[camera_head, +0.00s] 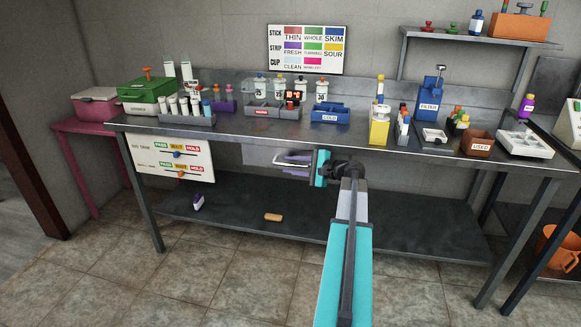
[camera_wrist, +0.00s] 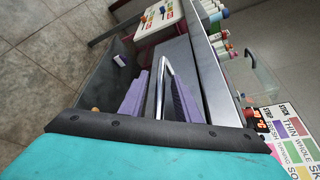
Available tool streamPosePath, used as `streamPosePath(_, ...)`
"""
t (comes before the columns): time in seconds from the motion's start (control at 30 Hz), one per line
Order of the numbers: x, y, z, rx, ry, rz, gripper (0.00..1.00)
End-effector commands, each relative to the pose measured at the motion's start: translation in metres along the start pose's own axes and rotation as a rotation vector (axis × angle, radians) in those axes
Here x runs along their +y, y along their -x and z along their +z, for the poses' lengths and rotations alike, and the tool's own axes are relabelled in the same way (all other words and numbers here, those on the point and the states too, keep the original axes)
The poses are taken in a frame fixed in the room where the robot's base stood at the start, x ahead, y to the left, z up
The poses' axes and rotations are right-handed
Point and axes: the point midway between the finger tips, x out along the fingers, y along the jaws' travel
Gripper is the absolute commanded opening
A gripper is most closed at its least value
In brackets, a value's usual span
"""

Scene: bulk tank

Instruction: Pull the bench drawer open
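The bench drawer (camera_head: 256,155) is a plain grey front under the bench top, left of my gripper in the head view. Its face also shows in the wrist view (camera_wrist: 178,52). A bright metal bar handle (camera_wrist: 164,72) stands out from it. My gripper (camera_head: 292,164) is at the drawer front. In the wrist view its two purple fingers (camera_wrist: 160,98) are apart, one on each side of the handle, with a gap visible to each. The drawer looks shut. My gripper hides part of the drawer front in the head view.
The bench top (camera_head: 345,137) above holds racks, bins and bottles. A white panel with coloured labels (camera_head: 172,158) hangs left of the drawer. A lower shelf (camera_head: 235,207) holds a small bottle (camera_head: 198,202) and a tan block (camera_head: 272,217). The floor in front is clear.

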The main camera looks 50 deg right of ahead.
Motion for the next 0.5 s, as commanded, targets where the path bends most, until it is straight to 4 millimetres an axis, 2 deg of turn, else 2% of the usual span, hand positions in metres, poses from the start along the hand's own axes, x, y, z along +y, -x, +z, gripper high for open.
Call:
streamPosePath(0.33, 0.0000, -0.0031, 0.0000, 0.000, 0.000, 0.000, 0.30)
streamPosePath(0.37, 0.0000, -0.0031, 0.0000, 0.000, 0.000, 0.000, 0.28)
streamPosePath(0.5, -0.0001, -0.0030, 0.0001, 0.000, 0.000, 0.000, 0.04)
